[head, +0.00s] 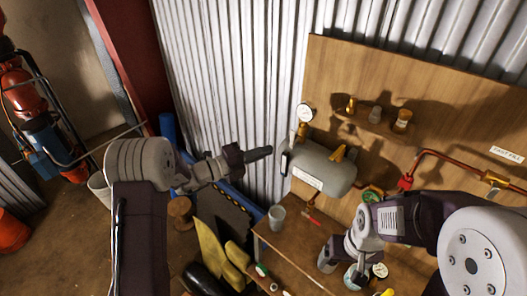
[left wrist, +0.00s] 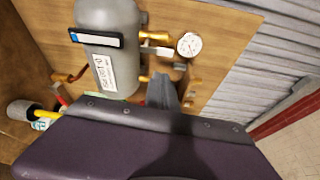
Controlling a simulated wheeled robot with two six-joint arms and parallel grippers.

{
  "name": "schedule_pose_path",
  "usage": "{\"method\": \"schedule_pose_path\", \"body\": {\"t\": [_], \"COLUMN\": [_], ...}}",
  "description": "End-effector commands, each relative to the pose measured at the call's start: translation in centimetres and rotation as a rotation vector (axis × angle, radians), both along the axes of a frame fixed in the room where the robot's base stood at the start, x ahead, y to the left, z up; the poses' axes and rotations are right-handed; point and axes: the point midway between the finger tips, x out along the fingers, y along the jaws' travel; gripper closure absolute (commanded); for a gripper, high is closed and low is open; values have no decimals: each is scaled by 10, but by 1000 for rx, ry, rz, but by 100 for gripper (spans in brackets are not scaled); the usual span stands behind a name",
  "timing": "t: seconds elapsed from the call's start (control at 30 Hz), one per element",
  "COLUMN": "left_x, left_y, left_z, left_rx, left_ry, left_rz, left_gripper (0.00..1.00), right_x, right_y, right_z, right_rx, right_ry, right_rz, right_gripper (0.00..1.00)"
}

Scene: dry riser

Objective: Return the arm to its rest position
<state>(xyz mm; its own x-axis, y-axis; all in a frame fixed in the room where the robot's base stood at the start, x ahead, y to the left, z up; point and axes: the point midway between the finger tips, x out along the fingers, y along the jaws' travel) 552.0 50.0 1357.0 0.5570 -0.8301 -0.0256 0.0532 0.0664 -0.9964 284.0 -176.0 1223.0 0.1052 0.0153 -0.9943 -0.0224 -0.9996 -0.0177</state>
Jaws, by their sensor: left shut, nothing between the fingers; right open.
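My left gripper (head: 260,153) is shut and empty in the head view, held in the air left of a grey-green tank (head: 322,170). In the left wrist view its finger (left wrist: 163,90) shows below the tank's fittings, with the tank (left wrist: 108,45) at the upper left. My right gripper (head: 342,262) is low over the wooden bench at the right, pointing down. It is open, close to a small round gauge; the gap between its fingers is partly hidden.
A wooden board (head: 327,80) carries the tank, a pressure gauge (head: 305,113), a shelf with brass fittings (head: 380,123) and copper pipe with a red valve (head: 405,183). A grey cup (head: 277,216) stands on the bench (head: 275,238). A cart with red cylinders (head: 25,95) stands at the far left.

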Motion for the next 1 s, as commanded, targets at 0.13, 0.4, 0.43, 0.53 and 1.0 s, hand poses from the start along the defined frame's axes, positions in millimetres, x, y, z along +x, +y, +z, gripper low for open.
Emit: {"method": "schedule_pose_path", "body": {"t": [0.13,0.4,0.43,0.53,1.0], "left_x": [0,-16,-36,-108,-290], "left_y": [0,-28,-41,-69,113], "left_z": [0,-19,-29,-80,-306], "left_rx": [0,20,52,300,1240], "left_ry": [0,-97,-114,-184,-1862], "left_rz": [0,-62,-120,-341,-2120], "left_gripper": [100,100,100,100,100], "right_x": [0,0,0,0,0], "right_y": [0,0,0,0,0], "right_z": [0,-68,-87,-118,-173], "right_rx": [0,0,0,0,0], "right_ry": [0,0,0,1,0], "right_rz": [0,0,0,0,0], "right_gripper": [14,14,14,14,14]}}
